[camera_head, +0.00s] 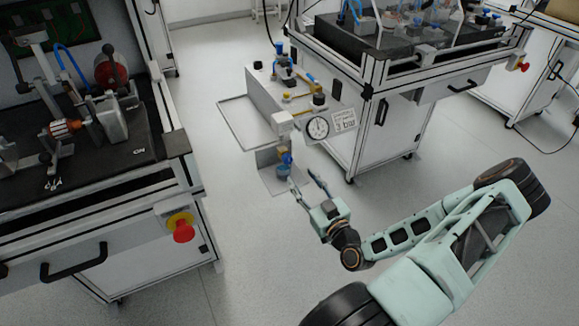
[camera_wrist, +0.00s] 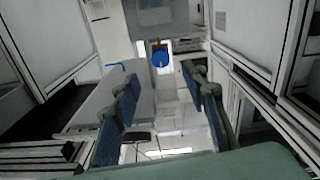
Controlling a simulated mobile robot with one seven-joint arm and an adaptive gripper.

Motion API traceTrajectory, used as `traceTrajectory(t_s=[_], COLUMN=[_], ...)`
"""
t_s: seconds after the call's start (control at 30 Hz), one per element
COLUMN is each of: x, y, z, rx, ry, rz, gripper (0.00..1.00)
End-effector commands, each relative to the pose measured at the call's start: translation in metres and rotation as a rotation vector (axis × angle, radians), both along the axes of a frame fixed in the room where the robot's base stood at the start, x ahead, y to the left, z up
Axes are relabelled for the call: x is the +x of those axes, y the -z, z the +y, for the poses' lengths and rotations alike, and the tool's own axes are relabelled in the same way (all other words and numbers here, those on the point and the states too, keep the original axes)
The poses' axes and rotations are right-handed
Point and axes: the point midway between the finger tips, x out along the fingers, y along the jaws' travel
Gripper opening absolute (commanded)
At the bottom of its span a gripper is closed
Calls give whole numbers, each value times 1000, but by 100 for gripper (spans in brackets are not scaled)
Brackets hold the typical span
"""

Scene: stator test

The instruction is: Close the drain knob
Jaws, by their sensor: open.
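The drain knob appears as a round blue knob on a brass-coloured fitting (camera_wrist: 160,60) in the wrist view, ahead of and between my fingers. In the head view, small blue and brass parts (camera_head: 286,159) hang under the white pneumatic unit, just beyond my fingertips; which of them is the knob is hard to tell at this size. My gripper (camera_head: 304,180) is open and empty, its two fingers apart. In the wrist view the blue finger pads of my gripper (camera_wrist: 166,80) stand left and right of the knob, with no visible contact.
A pressure gauge (camera_head: 317,128) and a "3 bar" label (camera_head: 344,121) sit on the unit above my gripper. A white cabinet (camera_head: 380,130) stands behind at right. A bench with a red emergency button (camera_head: 183,231) stands at left. The floor between is clear.

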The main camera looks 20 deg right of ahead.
Motion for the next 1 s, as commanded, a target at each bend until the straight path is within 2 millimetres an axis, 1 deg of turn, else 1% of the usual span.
traceTrajectory(t_s=[0.03,0.2,0.3,0.4,0.6,0.83,1.0], x=[11,44,60,72,82,82,82], y=[2,2,2,2,1,1,1], z=[1,3,3,3,3,3,3], rx=[-1,0,0,-1,0,0,0], ry=[-2,-3,-3,-2,-2,-2,-3], rz=[-2,-1,0,0,2,2,2], gripper=[40,40,40,40,40,40,21])
